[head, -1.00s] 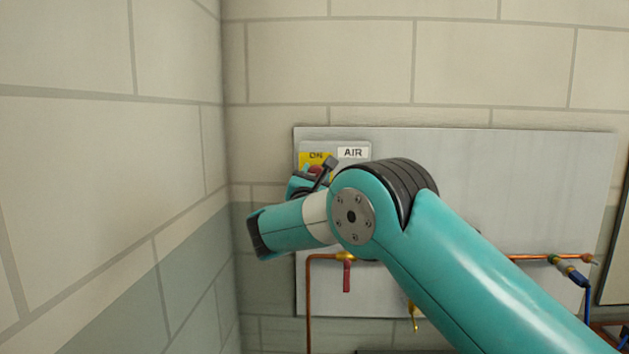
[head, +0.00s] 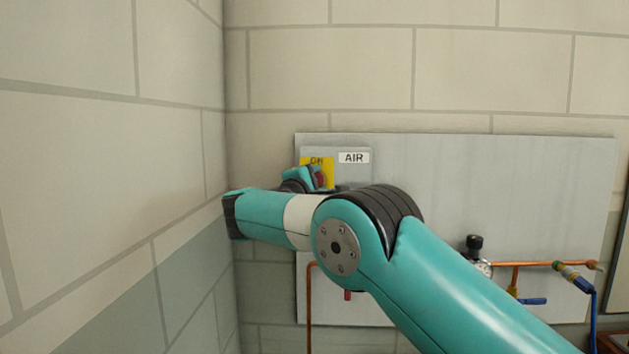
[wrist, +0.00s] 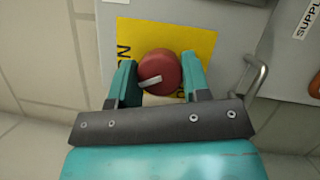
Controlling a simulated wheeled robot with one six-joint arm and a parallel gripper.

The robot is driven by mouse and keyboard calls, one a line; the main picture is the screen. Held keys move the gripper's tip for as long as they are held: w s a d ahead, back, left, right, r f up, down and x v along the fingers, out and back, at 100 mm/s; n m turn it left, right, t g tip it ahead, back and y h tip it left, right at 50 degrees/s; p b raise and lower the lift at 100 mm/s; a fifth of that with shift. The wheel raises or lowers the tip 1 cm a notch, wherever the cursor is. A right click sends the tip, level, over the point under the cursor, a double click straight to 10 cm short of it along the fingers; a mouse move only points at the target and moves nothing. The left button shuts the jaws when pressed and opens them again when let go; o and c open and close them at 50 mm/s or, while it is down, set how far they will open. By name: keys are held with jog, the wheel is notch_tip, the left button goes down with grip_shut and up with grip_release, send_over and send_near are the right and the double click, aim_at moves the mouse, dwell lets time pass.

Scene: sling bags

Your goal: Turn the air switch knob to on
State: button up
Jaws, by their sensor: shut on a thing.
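The red air switch knob (wrist: 160,68) sits on a yellow plate (wrist: 195,40) in the wrist view. Its pale pointer mark runs to the left and slightly down, towards the side with the "ON" lettering. My gripper (wrist: 159,63) has one finger on each side of the knob and is shut on it. In the head view the knob (head: 320,177) shows as a small red patch beside my gripper (head: 308,178), under the "ON" lettering. My fingers hide lower parts of the plate.
An "AIR" label (head: 353,157) is right of the plate on the grey wall panel (head: 500,190). A bent metal handle (wrist: 257,80) is close to the right finger. Copper pipe (head: 535,264) runs at lower right. A block wall (head: 110,160) stands close on the left.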

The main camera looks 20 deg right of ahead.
jog(key=m+g, duration=0.1)
jog(key=m, duration=0.1)
jog(key=m+y+p, duration=0.1)
jog(key=m, duration=0.2)
jog(key=shift+g, duration=0.4)
jog(key=shift+m, duration=0.4)
jog(key=o, duration=0.9)
